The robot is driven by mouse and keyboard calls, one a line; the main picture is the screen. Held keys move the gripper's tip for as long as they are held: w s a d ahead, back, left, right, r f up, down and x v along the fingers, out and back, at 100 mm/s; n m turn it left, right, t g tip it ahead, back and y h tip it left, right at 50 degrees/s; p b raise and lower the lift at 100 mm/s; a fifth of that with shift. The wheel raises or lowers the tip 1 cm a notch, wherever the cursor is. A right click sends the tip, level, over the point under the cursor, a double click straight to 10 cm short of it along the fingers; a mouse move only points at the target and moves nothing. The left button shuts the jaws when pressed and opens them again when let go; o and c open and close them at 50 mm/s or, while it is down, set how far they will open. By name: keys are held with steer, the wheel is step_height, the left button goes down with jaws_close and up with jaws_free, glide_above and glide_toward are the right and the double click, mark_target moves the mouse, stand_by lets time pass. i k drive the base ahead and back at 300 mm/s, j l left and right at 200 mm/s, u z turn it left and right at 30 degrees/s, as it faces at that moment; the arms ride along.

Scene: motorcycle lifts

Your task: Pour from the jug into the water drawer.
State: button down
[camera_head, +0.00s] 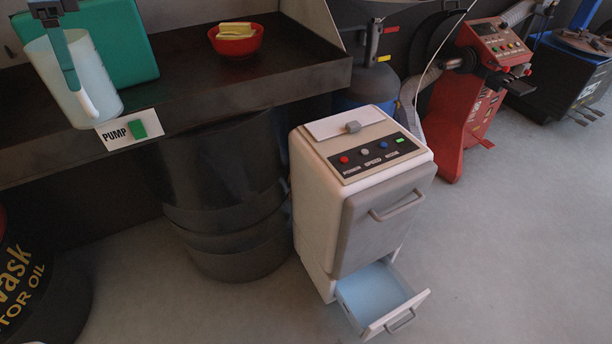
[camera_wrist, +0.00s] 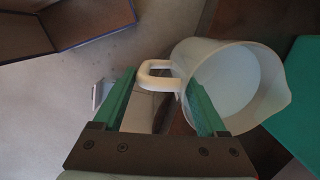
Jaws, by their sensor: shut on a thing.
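The translucent pale jug (camera_head: 98,80) hangs at the upper left of the head view, in front of the bench. It fills the right of the wrist view (camera_wrist: 268,88), where pale contents seem to show inside. My gripper (camera_head: 72,78) is shut on the jug's white handle, which lies between the green fingers in the wrist view (camera_wrist: 160,80). The water drawer (camera_head: 398,316) is pulled open at the foot of a white machine (camera_head: 318,180). Its inside is light blue; I cannot tell whether it holds water. The jug is well up and left of the drawer, apart from it.
The dark bench (camera_head: 185,65) holds a green case (camera_head: 125,45) and a red bowl (camera_head: 237,45) with yellow items. A PUMP label (camera_head: 115,136) with a green switch is on its edge. Floor right of the drawer is clear.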

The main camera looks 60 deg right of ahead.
mark_target(372, 300)
steer(key=k+l+u, duration=0.4)
steer(key=k, duration=0.9)
steer(key=k+j+u, duration=0.2)
steer(key=k+u, duration=0.2)
steer(key=k, duration=0.85)
